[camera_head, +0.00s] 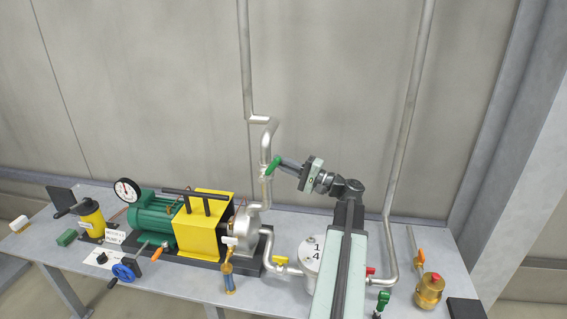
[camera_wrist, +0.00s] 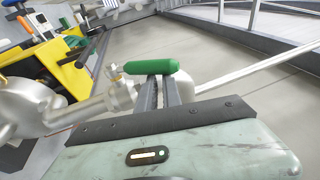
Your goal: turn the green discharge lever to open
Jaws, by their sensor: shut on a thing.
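The green discharge lever (camera_head: 272,165) sits on the silver vertical pipe (camera_head: 266,141) above the pump. It slants up to the right in the head view. My gripper (camera_head: 281,162) reaches it from the right and is shut on it. In the wrist view the lever (camera_wrist: 150,67) lies crosswise at the tips of the two dark fingers of my gripper (camera_wrist: 158,82). The valve body (camera_wrist: 118,90) shows to the left of the lever. The part of the lever between the fingertips is hidden.
A green motor (camera_head: 152,217) with a yellow guard (camera_head: 202,222) stands left of the pipe. A white filter housing (camera_head: 309,256), a red handle (camera_head: 370,271), a second green handle (camera_head: 383,298) and a brass valve (camera_head: 430,290) stand near my arm.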

